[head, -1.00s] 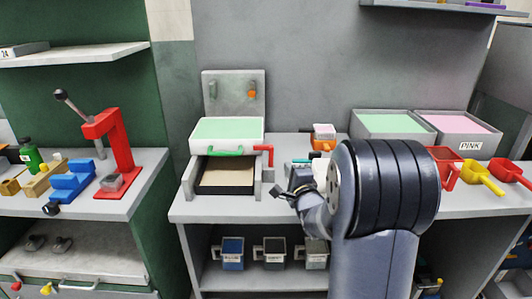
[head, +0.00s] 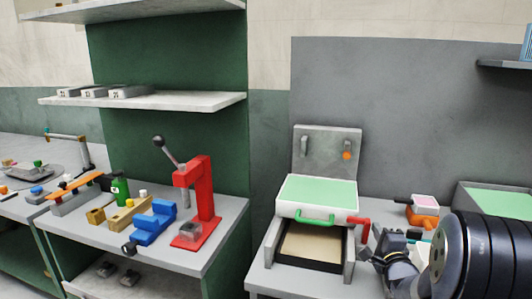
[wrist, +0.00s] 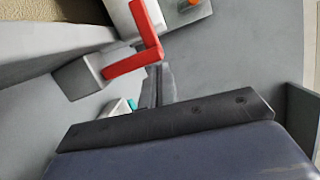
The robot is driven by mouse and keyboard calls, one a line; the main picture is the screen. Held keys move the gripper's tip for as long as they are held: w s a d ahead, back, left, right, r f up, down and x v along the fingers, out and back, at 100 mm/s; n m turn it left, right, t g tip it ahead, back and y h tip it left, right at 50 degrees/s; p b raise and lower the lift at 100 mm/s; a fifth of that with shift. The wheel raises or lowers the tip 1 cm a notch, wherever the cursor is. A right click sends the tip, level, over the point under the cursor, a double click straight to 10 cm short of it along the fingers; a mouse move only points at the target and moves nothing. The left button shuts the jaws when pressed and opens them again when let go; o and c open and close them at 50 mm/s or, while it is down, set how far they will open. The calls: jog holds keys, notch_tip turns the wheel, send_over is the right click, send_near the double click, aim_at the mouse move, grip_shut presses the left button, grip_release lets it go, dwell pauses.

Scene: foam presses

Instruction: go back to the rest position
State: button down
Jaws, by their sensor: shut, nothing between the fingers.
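My gripper (head: 372,253) is at the lower right of the head view, beside the red handle (head: 363,232) of the foam press and above the grey bench. In the wrist view its narrow fingers (wrist: 158,86) are together with nothing between them. The red handle (wrist: 138,45) is large there, just past the fingertips. The press (head: 318,196) has a green top and a green front grip, with a brown-floored tray (head: 302,246) under it. My dark arm hides part of the bench at the right.
An orange-and-white item (head: 424,207) stands behind my arm, and a bin with green foam (head: 495,202) is at the right. On the left bench are a red lever press (head: 200,205), a blue vise (head: 150,222) and a green bottle (head: 120,190). Shelves hang above.

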jog(key=shift+d+f+m, duration=0.35)
jog(key=shift+d+m, duration=0.15)
jog(key=shift+d, duration=0.1)
